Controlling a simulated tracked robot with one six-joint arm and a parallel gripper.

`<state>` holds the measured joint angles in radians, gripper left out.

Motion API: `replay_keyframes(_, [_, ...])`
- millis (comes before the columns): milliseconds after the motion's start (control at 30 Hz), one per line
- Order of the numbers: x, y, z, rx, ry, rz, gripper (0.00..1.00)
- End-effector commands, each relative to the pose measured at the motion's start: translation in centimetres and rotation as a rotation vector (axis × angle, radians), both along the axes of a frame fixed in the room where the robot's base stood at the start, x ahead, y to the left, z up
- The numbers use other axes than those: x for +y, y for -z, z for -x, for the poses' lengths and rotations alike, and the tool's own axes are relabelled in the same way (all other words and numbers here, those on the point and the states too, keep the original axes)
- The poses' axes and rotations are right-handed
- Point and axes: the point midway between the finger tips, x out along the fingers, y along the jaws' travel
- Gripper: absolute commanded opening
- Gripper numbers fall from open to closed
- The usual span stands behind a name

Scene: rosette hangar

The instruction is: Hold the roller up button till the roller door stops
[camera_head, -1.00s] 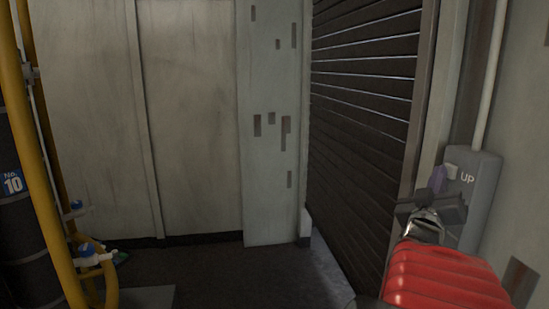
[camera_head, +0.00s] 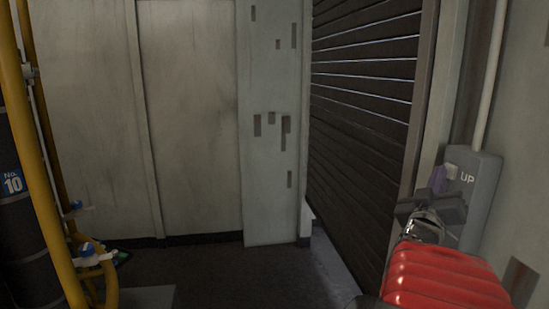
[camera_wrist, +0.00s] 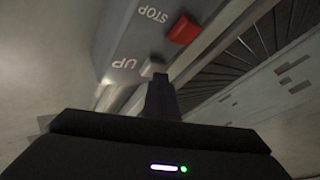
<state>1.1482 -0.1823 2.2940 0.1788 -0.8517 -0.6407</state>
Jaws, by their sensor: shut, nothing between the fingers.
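The grey control box (camera_head: 484,188) is on the wall at the right in the head view. Its pale up button (camera_head: 451,171) sits beside the word UP. The wrist view also shows the up button (camera_wrist: 153,68), just past my fingertips. My gripper (camera_head: 438,178) is shut and empty, its fingertips at the up button's near edge in the picture; I cannot tell if they press it. The dark slatted roller door (camera_head: 365,130) stands left of the box and covers most of its opening; its lower right part is hidden behind my arm.
A red stop button (camera_wrist: 183,30) is on the same box, beside the up button. A pale conduit (camera_head: 490,75) runs up from the box. Yellow pipes (camera_head: 40,170) and a dark cylinder marked No. 10 (camera_head: 22,225) stand at the far left. The floor (camera_head: 230,275) in the middle is clear.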

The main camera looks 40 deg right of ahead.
Motion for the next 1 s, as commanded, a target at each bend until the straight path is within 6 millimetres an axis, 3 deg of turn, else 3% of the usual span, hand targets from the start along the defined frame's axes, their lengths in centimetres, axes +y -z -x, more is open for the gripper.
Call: replay_keyframes(1000, [1.8,0.0,-0.9,0.000,0.000,0.000,0.00])
